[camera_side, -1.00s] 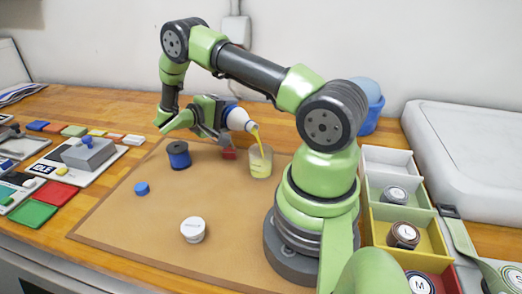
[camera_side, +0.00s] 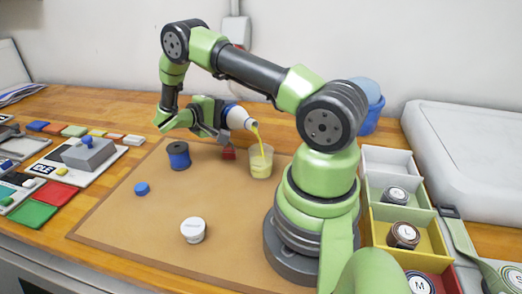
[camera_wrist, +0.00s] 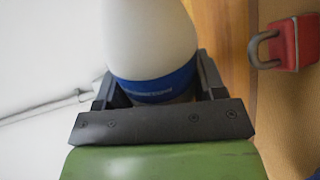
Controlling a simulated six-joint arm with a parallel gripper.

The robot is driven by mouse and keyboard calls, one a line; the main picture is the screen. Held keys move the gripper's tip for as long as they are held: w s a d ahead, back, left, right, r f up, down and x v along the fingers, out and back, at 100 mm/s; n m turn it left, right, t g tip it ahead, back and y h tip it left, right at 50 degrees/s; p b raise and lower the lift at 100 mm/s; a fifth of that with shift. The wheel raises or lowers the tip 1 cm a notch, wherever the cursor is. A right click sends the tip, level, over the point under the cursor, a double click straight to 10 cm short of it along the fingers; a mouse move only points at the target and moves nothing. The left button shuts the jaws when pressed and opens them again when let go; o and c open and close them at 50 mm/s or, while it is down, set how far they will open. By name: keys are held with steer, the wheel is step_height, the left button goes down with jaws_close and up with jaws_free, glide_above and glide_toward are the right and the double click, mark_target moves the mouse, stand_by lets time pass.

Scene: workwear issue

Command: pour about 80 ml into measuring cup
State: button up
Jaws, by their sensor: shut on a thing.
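My gripper (camera_side: 220,117) is shut on a white bottle (camera_side: 238,119) with a blue band, tilted with its mouth down to the right. In the wrist view the bottle (camera_wrist: 150,35) sits between the jaws (camera_wrist: 155,88). A yellow stream (camera_side: 257,137) runs from the mouth into the clear measuring cup (camera_side: 261,165), which stands upright on the brown mat. Yellow liquid fills a good part of the cup; its scale is too small to read. A blue cap (camera_side: 141,188) lies on the mat.
A dark blue spool (camera_side: 179,155), a white-lidded jar (camera_side: 193,230) and a red padlock (camera_side: 229,153) are on the mat (camera_side: 130,225). The padlock (camera_wrist: 284,45) also shows in the wrist view. Coloured bins (camera_side: 405,215) stand at right.

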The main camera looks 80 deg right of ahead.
mark_target(232, 106)
steer(key=shift+w+d+f+n+g, duration=0.1)
steer(key=shift+n+g, duration=0.05)
steer(key=shift+n, duration=0.45)
steer(key=shift+w+d+n+g, duration=0.1)
steer(key=shift+n+g, duration=0.05)
steer(key=shift+n, duration=0.45)
steer(key=shift+s+a+n+g+y, duration=0.15)
steer(key=shift+n+g+y, duration=0.15)
stand_by(0.9)
steer(key=shift+s+n, duration=0.1)
steer(key=shift+n, duration=0.2)
steer(key=shift+s+a+r+n, duration=0.3)
steer(key=shift+r+n, duration=0.25)
steer(key=shift+n, duration=0.15)
steer(key=shift+s+a+f+n+g, duration=0.2)
steer(key=shift+s+f+n+g, duration=0.2)
steer(key=shift+f+n+g, duration=0.15)
steer(key=r, duration=0.1)
steer(key=r+n, duration=0.1)
steer(key=r, duration=0.1)
steer(key=shift+s+a+r+n+g, duration=0.25)
steer(key=shift+s+r+n+g, duration=0.05)
steer(key=shift+n+g, duration=0.05)
steer(key=n+g, duration=0.1)
steer(key=n, duration=0.2)
steer(key=shift+r, duration=0.15)
steer(key=shift+s+a+n+g, duration=0.15)
steer(key=shift+n+g, duration=0.25)
steer(key=shift+n, duration=1.5)
